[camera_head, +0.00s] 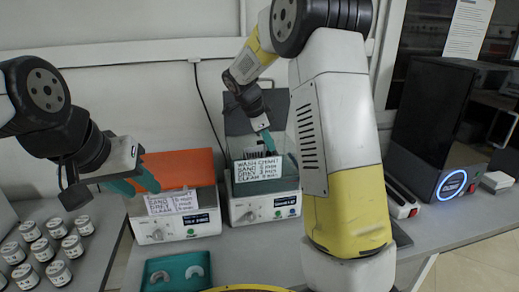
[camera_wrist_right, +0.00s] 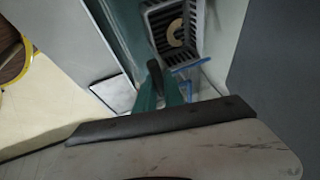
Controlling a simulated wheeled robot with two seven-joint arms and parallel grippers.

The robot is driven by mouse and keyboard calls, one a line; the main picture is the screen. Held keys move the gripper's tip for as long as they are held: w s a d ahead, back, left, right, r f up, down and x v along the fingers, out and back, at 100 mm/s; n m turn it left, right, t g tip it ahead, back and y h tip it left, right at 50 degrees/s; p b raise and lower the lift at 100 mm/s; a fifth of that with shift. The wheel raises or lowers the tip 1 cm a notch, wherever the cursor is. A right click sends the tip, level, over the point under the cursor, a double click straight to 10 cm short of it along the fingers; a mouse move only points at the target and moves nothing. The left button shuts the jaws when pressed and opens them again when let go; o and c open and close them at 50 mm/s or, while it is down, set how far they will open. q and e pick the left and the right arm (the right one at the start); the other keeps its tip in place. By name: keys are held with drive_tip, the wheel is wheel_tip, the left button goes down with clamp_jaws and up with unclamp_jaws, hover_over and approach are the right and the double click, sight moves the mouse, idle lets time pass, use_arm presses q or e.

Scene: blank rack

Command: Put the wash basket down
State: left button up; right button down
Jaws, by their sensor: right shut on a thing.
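The wash basket (camera_wrist_right: 158,18) is a grey slatted basket with a pale curved piece (camera_wrist_right: 175,33) inside, seen in the right wrist view. My right gripper (camera_wrist_right: 162,90) has its teal fingers shut on the basket's dark upright handle. In the head view my right gripper (camera_head: 269,142) points down into the open-lidded right washer (camera_head: 237,188), and a dark part of the basket shows just below it. The washer's front and sign hide the basket's bottom, so I cannot tell whether it touches down. My left gripper (camera_head: 135,186) is open and empty, by the left washer.
Several labelled jars (camera_head: 57,272) stand at the left. A black machine (camera_head: 432,125) with a blue-lit ring stands at the right.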

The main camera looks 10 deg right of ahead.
drive_tip(key=shift+f, duration=1.95)
drive_tip(key=c, duration=1.5)
unclamp_jaws()
drive_tip(key=shift+o, duration=0.2)
